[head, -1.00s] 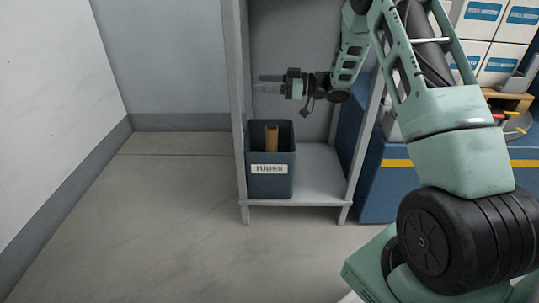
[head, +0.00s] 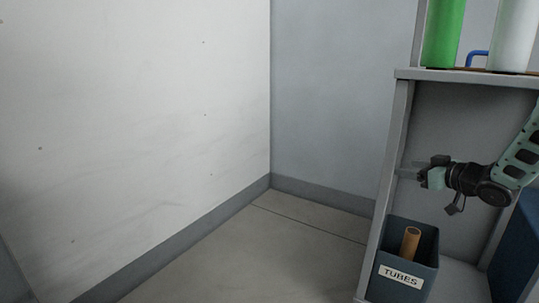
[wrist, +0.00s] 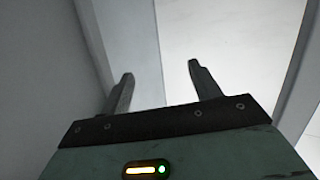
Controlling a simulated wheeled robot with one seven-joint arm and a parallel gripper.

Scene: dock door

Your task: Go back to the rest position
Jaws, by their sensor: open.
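My gripper (head: 412,171) is at the right of the head view, in front of the grey shelf unit and above the tubes bin. It points left. In the wrist view its two fingers (wrist: 160,88) are spread apart with nothing between them. A dark blue bin (head: 428,250) labelled TUBES stands on the lower shelf. A brown tube (head: 411,243) stands upright in it, slightly tilted in the picture. My gripper is apart from both. Part of my arm is cut off at the right edge.
The grey shelf unit (head: 388,160) has an upper board holding a green cylinder (head: 444,34) and a white cylinder (head: 512,36). A blue object (head: 478,57) sits between them. The floor (head: 270,262) left of the shelf is bare up to the walls.

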